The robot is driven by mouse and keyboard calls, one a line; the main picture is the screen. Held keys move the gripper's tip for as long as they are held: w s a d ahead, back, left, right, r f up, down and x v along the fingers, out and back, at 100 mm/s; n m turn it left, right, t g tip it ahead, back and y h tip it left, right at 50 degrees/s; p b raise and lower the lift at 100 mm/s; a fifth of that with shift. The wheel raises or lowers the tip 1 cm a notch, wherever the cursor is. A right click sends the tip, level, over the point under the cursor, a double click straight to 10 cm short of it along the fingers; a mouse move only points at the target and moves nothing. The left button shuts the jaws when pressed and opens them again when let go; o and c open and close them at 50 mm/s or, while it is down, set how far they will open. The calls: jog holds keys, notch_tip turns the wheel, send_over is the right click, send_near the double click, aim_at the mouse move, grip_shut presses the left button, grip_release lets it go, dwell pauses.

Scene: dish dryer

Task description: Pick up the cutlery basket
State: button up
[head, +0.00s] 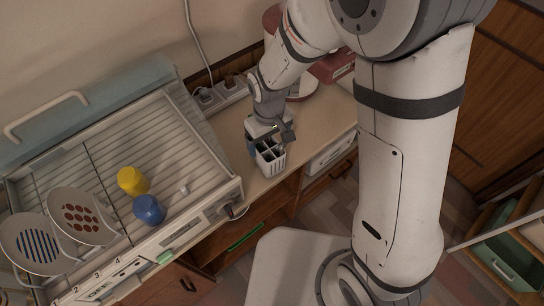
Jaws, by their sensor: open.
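The cutlery basket (271,164) is a small white slotted holder with dark compartments. It stands upright on the countertop (231,135), to the right of the dish dryer. My gripper (272,142) is open and points down right over the basket's top. It hides the back part of the rim. One dark finger shows on the right side of the basket's top, and a blue bit shows at its left. I cannot tell whether the fingers touch the basket.
The dish dryer (223,190) at left holds two patterned plates (80,214), a yellow cup (132,180) and a blue cup (149,210). A power strip (222,95) lies behind the basket. A red appliance (333,66) stands at the back.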

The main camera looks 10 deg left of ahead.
aim_at(270, 157)
jog(key=shift+f, duration=1.4)
jog(key=c, duration=1.3)
jog(key=shift+r, duration=0.15)
